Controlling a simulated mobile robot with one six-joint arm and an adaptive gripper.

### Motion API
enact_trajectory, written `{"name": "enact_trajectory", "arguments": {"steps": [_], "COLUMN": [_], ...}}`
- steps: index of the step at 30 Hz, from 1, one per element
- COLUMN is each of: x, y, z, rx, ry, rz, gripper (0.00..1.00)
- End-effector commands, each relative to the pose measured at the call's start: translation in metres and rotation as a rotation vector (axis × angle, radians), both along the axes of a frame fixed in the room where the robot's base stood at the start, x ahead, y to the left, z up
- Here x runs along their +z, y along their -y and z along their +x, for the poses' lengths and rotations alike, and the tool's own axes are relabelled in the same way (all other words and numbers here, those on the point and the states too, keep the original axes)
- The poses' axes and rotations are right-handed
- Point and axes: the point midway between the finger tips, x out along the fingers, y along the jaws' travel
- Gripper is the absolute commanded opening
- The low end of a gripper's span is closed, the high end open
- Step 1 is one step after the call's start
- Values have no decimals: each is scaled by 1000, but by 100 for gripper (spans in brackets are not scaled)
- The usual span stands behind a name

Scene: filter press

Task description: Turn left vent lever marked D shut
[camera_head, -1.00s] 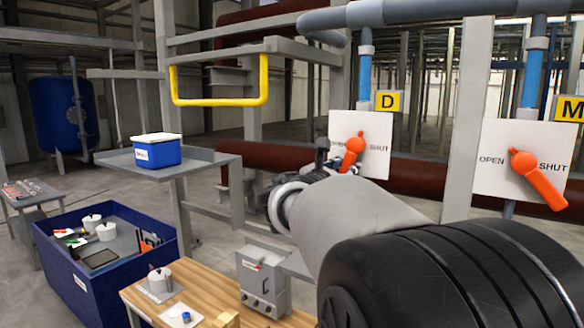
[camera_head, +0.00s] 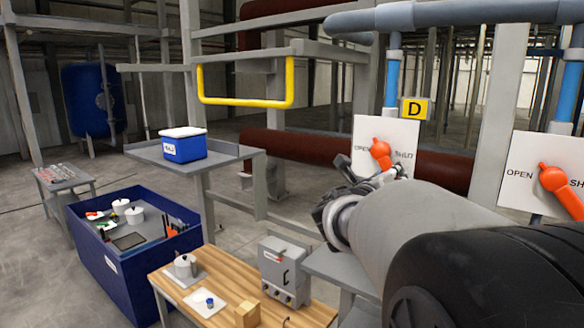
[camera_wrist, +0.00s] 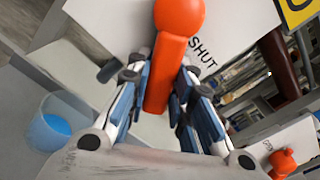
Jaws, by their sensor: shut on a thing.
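The orange lever (camera_head: 381,152) is on a white plate (camera_head: 372,128) marked OPEN and SHUT, below the yellow D sign (camera_head: 414,108). Its arm hangs down and slants a little right, toward the SHUT side. My gripper (camera_head: 372,180) is at the lever's lower end, partly hidden by my wrist. In the wrist view, the lever (camera_wrist: 170,65) runs down between the two fingers of my gripper (camera_wrist: 163,95), which are shut on it. The lever's free tip shows between the fingers.
A second orange lever (camera_head: 562,190) on its own plate (camera_head: 525,155) stands to the right, slanting down-right. A yellow rail (camera_head: 245,101), a shelf with a blue box (camera_head: 183,148), a wooden bench (camera_head: 230,285) and a blue bin (camera_head: 120,265) lie left.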

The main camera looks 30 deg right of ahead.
Motion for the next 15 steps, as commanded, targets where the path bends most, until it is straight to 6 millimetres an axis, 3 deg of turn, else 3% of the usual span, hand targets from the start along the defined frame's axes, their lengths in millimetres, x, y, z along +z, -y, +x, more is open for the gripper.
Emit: {"name": "enact_trajectory", "arguments": {"steps": [15], "x": [8], "y": [4], "z": [-9], "rx": [-1], "ry": [-174], "rz": [-73], "gripper": [0]}}
